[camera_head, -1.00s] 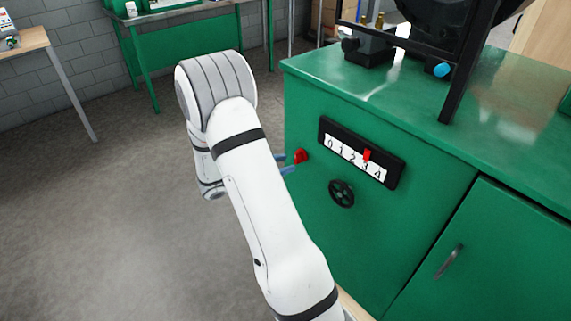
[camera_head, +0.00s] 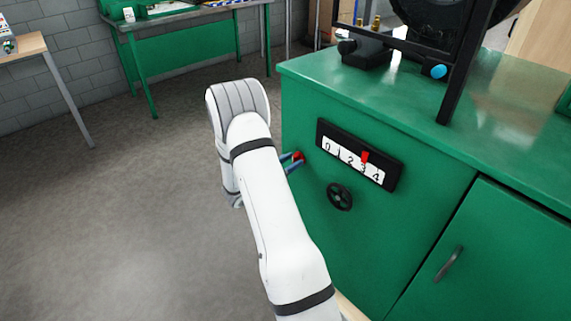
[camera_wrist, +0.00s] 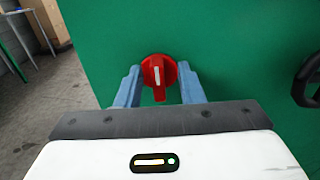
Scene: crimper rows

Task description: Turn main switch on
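The main switch (camera_wrist: 159,73) is a red rotary knob with a white mark on the green cabinet front. The mark stands upright in the wrist view. In the head view the switch (camera_head: 299,156) shows at the cabinet's left part, partly covered by my fingers. My gripper (camera_wrist: 160,88) is open, with one blue finger on each side of the knob. The fingers appear apart from the knob, with a gap on both sides. In the head view my gripper (camera_head: 292,162) reaches the knob from the left, and my arm hides its rear.
The green cabinet (camera_head: 400,245) carries a 0–4 scale (camera_head: 352,158) with a red pointer near 3 and a black handwheel (camera_head: 340,196), right of the switch. A machine (camera_head: 440,30) stands on top. The floor at left is clear.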

